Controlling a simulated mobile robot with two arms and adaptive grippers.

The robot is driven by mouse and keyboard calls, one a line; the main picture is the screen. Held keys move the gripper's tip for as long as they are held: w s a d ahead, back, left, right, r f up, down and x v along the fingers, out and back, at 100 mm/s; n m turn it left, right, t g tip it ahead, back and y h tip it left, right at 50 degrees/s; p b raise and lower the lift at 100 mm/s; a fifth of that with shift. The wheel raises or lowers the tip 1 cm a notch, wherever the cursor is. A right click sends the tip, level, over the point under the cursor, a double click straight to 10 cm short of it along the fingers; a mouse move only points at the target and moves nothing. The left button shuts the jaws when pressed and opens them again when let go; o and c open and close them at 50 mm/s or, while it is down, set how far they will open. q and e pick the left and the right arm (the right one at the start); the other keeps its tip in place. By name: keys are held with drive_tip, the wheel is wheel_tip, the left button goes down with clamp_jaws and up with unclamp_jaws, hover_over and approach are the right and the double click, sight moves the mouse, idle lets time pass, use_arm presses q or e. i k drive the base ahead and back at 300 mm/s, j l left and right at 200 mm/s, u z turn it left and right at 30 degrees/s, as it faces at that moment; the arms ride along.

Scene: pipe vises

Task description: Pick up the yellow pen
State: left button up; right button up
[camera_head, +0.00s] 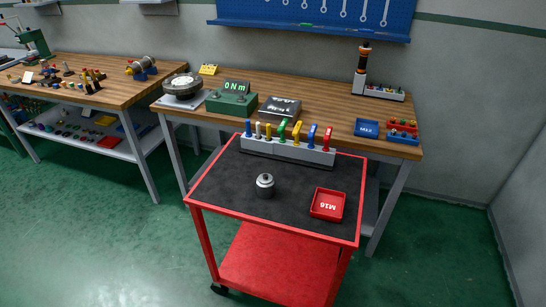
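A grey rack (288,152) stands along the back edge of the red cart's black top. Several coloured pen-like pieces stand upright in it. A yellow one (296,132) is right of the middle, between a green one (282,132) and a blue one (312,134). Another yellow-orange one (268,132) stands farther left, next to a whitish one (258,130). I cannot tell from their shape which is the yellow pen. A blue one (248,129) and a red one (328,136) stand at the ends. Neither of my grippers shows in the head view.
The cart's left top is clear.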

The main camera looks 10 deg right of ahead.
sight(268, 139)
drive_tip(key=k+z, duration=0.1)
drive_tip(key=z, duration=0.3)
drive_tip(key=k+z, duration=0.1)
drive_tip(key=z, duration=0.25)
drive_tip(key=k+z, duration=0.1)
drive_tip(key=z, duration=0.3)
drive_tip(key=l+z, duration=0.15)
drive_tip(key=z, duration=0.2)
drive_tip(key=i+j+z, duration=0.2)
drive_tip(key=j, duration=1.35)
drive_tip(key=j+z, duration=0.15)
drive_tip(key=j, duration=1.45)
